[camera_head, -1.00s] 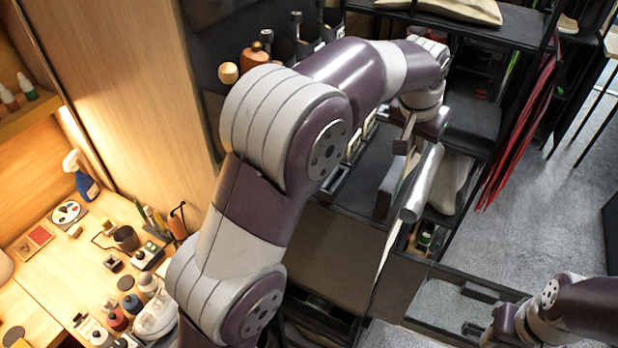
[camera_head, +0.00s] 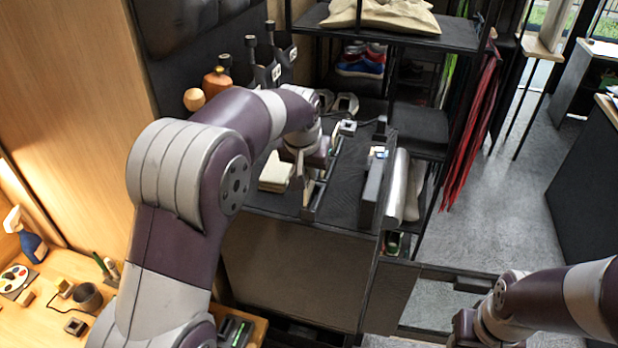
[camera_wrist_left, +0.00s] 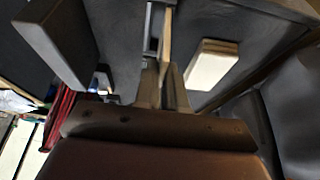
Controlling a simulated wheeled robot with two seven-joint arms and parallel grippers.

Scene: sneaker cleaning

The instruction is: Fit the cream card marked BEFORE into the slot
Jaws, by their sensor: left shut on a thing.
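My left gripper (camera_head: 307,192) is over the dark counter, with its fingers down. In the left wrist view it (camera_wrist_left: 163,88) is shut on a thin cream card (camera_wrist_left: 167,42), seen edge-on. No marking can be read on the card. A long, narrow dark holder with a slot (camera_head: 322,192) lies right beside the fingers. In the left wrist view the card is in line with this holder (camera_wrist_left: 153,28); whether it is inside the slot or just above it I cannot tell. My right gripper (camera_head: 464,328) is at the lower right, away from the counter, its jaws unclear.
A cream stack (camera_head: 276,172) lies left of the gripper, also in the left wrist view (camera_wrist_left: 212,64). A grey upright box (camera_head: 372,190) and a pale roll (camera_head: 397,186) stand to the right. Black tools and an orange bottle (camera_head: 216,82) stand behind.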

